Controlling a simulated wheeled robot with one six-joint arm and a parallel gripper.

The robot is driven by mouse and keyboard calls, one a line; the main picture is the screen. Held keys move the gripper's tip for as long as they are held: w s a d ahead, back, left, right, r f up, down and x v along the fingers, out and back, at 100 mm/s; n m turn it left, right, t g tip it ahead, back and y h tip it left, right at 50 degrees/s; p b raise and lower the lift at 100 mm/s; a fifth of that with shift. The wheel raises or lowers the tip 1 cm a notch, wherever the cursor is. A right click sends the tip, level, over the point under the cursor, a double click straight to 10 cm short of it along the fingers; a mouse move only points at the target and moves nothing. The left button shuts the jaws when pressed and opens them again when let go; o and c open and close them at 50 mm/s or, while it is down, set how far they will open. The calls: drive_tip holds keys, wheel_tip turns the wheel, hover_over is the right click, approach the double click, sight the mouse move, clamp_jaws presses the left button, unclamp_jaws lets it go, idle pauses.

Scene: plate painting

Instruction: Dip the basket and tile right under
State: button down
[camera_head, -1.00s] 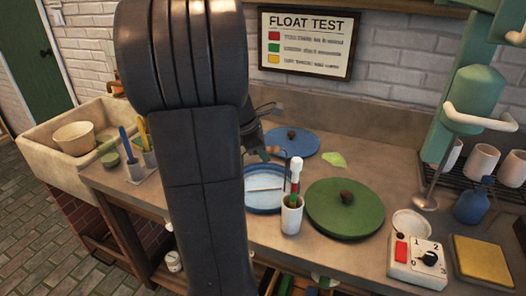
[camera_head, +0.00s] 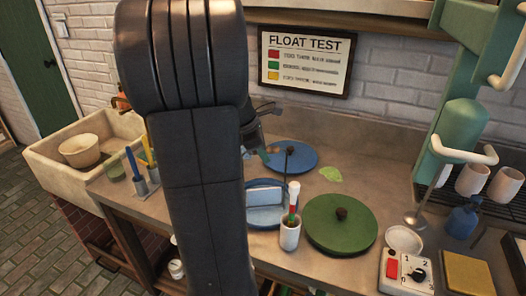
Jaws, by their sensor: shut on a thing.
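A blue-rimmed round basin (camera_head: 285,216) stands on the counter, partly hidden behind my arm. A pale rectangular tile (camera_head: 265,197) shows inside its rim, tilted; whether it is below the liquid I cannot tell. A thin dark rod, seemingly the basket's handle (camera_head: 286,165), rises above the basin near my gripper. The basket's body is too small to make out. My gripper (camera_head: 266,150) is above the back of the basin, partly hidden by my arm, and is shut, apparently on the basket handle.
A blue lid (camera_head: 300,160) lies behind the basin, a green lid (camera_head: 335,238) right of it. A switch box (camera_head: 405,272) and yellow sponge (camera_head: 468,272) are at right; the sink (camera_head: 50,165) is left.

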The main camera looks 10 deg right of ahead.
drive_tip(key=shift+r+p, duration=2.35)
drive_tip(key=shift+r, duration=0.4)
idle(2.1)
wheel_tip(320, 180, up, 7)
drive_tip(key=p, duration=0.7)
drive_tip(key=shift+r, duration=0.15)
